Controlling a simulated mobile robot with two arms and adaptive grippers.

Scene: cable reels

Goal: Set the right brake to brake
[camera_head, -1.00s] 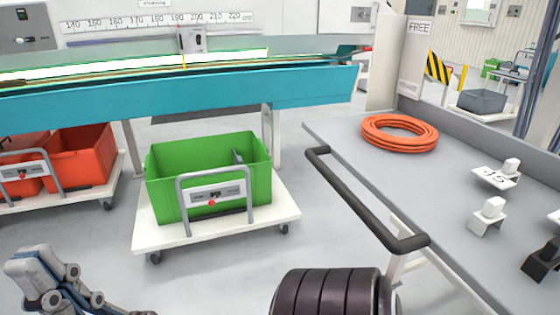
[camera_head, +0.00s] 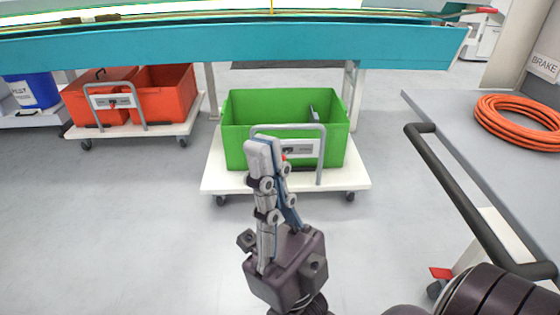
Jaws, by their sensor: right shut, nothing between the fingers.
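A lever with a red tip (camera_head: 480,11) shows at the top right, by the right end of the teal trough (camera_head: 230,48). I cannot tell for sure that it is the right brake. A sign reading BRAKE (camera_head: 545,66) is at the right edge on a pale panel. My right gripper (camera_head: 264,147) stands in the middle of the view with its fingers upright, shut and empty. It covers part of the green crate's cart and is well to the left of the lever and sign. My left gripper is not in view.
A green crate (camera_head: 235,148) stands on a white cart, with red crates (camera_head: 165,95) on another cart to the left. At the right, a grey table (camera_head: 450,115) with a dark rail (camera_head: 470,205) carries an orange cable coil (camera_head: 520,122). Floor at the lower left is clear.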

